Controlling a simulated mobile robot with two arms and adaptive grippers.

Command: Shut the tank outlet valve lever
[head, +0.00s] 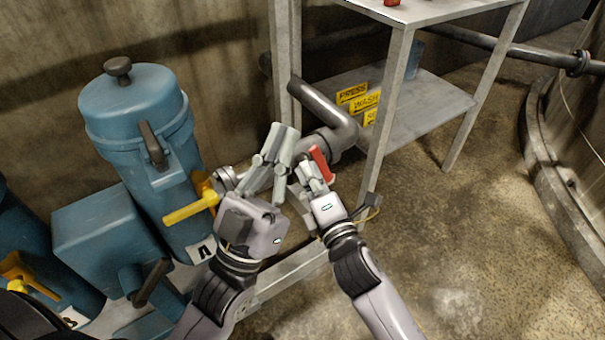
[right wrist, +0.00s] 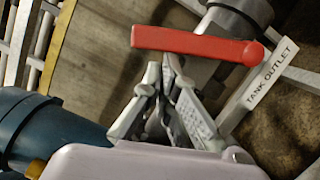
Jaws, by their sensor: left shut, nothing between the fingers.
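The tank outlet valve lever is a red bar. In the head view the lever (head: 321,163) stands beside the grey pipe, close to my right gripper's fingers. In the right wrist view the lever (right wrist: 190,41) lies nearly level across the top, its rounded end at the right by the white TANK OUTLET label (right wrist: 272,75). My right gripper (head: 304,168) has its fingertips together just below the lever in the wrist view (right wrist: 162,66); whether they touch it is unclear. My left gripper (head: 283,130) is shut and empty, just left of the lever and in front of the pipe.
Blue tanks (head: 137,110) with yellow handles (head: 191,208) stand at the left. A grey metal rack (head: 430,105) with yellow PRESS and WASH signs (head: 352,93) stands behind, its leg close right of the lever. The floor at the right is clear.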

